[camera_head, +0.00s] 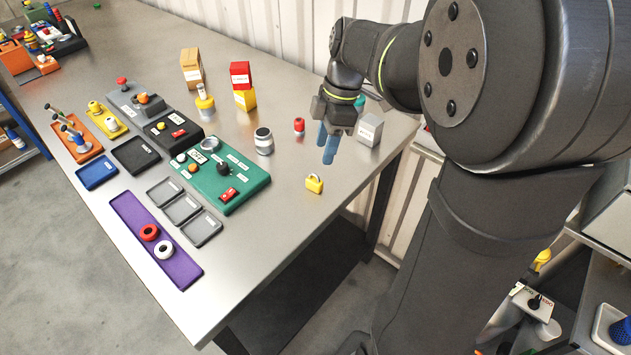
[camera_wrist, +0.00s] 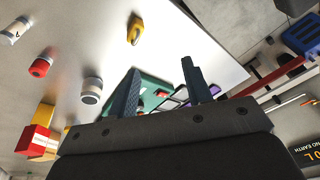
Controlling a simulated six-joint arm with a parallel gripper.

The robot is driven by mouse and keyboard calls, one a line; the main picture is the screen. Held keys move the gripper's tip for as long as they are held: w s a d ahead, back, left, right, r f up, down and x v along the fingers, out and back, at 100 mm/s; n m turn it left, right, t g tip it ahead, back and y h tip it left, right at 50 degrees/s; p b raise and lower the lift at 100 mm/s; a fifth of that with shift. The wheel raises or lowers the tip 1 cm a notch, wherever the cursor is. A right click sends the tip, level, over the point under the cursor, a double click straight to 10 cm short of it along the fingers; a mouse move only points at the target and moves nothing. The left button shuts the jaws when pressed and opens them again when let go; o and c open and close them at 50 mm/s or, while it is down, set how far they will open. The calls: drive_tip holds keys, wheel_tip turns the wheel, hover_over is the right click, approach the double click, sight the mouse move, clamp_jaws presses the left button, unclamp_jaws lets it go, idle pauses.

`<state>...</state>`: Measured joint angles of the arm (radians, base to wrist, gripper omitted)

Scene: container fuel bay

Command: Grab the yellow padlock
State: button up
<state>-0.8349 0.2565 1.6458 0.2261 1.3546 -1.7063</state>
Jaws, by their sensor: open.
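The yellow padlock (camera_head: 314,183) stands alone on the metal table, near its right-hand edge. It also shows in the wrist view (camera_wrist: 135,29), near the top, beyond my fingertips. My gripper (camera_head: 328,146) has two blue fingers pointing down and is above the table, behind and slightly right of the padlock. In the wrist view the two fingers (camera_wrist: 158,80) are apart with nothing held between them. The gripper is clear of the padlock and does not touch it.
A green panel (camera_head: 251,181) with knobs lies left of the padlock. The table (camera_head: 285,235) is bare in front of the padlock up to its edge.

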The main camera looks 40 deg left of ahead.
sight(322, 184)
drive_tip(key=w+d+f+n+t+y, duration=0.1)
drive_tip(key=d+f+n+y, duration=0.4)
drive_tip(key=n, duration=0.9)
drive_tip(key=w+d+f+n+y, duration=0.1)
drive_tip(key=d+f+n+y, duration=0.3)
drive_tip(key=d+n+y, duration=0.65)
drive_tip(key=a+f+h, duration=0.1)
drive_tip(key=a+f, duration=0.1)
drive_tip(key=a, duration=0.4)
drive_tip(key=s+a+f+n, duration=0.1)
drive_tip(key=a+f, duration=0.1)
drive_tip(key=a, duration=0.4)
drive_tip(key=a+f+n+h, duration=0.1)
drive_tip(key=a+f, duration=0.1)
drive_tip(key=a, duration=0.5)
drive_tip(key=shift+s+f+h, duration=0.15)
drive_tip(key=shift+s+h, duration=0.15)
drive_tip(key=shift+h, duration=0.05)
drive_tip(key=shift+c, duration=0.4)
clamp_jaws()
